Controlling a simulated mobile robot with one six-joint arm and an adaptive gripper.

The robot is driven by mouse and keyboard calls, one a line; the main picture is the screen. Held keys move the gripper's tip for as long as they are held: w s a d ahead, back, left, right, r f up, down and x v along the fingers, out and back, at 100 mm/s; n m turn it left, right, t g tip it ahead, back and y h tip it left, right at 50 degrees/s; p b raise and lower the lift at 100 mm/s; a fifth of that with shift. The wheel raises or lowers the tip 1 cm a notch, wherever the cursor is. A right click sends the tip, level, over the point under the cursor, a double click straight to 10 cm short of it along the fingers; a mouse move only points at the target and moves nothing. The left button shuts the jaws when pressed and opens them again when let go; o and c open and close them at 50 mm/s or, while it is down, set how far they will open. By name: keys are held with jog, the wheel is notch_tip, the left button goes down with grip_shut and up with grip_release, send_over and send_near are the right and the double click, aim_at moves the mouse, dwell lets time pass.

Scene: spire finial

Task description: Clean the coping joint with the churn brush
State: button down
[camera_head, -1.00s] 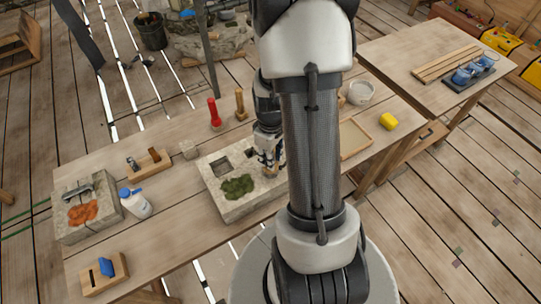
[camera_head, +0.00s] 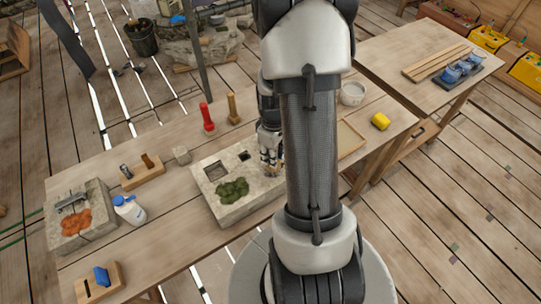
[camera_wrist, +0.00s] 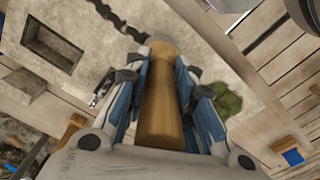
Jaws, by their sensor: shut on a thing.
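My gripper (camera_head: 270,156) is over the right part of a pale stone block (camera_head: 243,206) on the workbench. In the wrist view, my gripper (camera_wrist: 163,85) is shut on a thick wooden handle, taken as the churn brush (camera_wrist: 160,110). The brush's far end is greyish and lies against or just above the stone; contact cannot be told. A dark jagged line (camera_wrist: 118,18) in the stone runs up to near that end and may be the coping joint. The block also has a square socket (camera_wrist: 52,45) and a green mossy patch (camera_head: 232,189).
A stone with an orange patch (camera_head: 76,222), a white bottle with a blue cap (camera_head: 129,210) and a wooden holder (camera_head: 142,172) stand at left. A red-handled tool (camera_head: 207,118) and a wooden one (camera_head: 233,108) stand behind the block. A yellow item (camera_head: 380,121) is at right.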

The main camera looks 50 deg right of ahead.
jog(key=shift+s+d, duration=0.2)
jog(key=shift+d, duration=0.6)
jog(key=shift+s+d, duration=0.15)
jog(key=shift+d, duration=0.6)
jog(key=shift+d, duration=0.1)
jog(key=shift+s+d+r, duration=0.1)
jog(key=shift+s+d, duration=0.05)
jog(key=shift+d, duration=0.45)
jog(key=shift+s+d+r, duration=0.1)
jog(key=shift+s+d, duration=0.05)
jog(key=shift+d, duration=0.6)
jog(key=shift+s+d+f, duration=0.1)
jog(key=shift+s+d, duration=0.1)
jog(key=shift+d, duration=0.55)
jog(key=shift+s+d+f, duration=0.1)
jog(key=shift+s+d, duration=0.1)
jog(key=shift+d, duration=0.55)
jog(key=shift+d, duration=0.1)
jog(key=shift+s+d, duration=0.2)
jog(key=shift+d, duration=0.45)
jog(key=shift+s+d, duration=0.15)
jog(key=shift+d, duration=0.45)
